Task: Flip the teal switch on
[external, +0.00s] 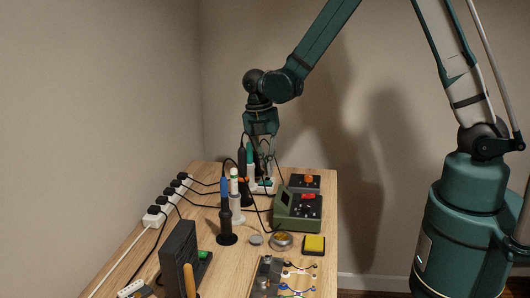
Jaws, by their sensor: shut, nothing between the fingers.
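A small patch of teal (266,183) shows on a white base (262,190) at the back of the bench, left of the grey box. It is small and partly hidden by my gripper and tools, so I cannot tell whether it is the teal switch or which way it is set. My gripper (268,169) points down just above this spot, shut and empty. I cannot tell whether its fingertips touch anything.
A green soldering station (297,212) and a grey box with an orange knob (304,183) stand to the right. Upright tools in holders, including a blue-handled one (226,208), crowd the front. Cables run from a white power strip (165,205). A yellow sponge (314,243) lies at the right edge.

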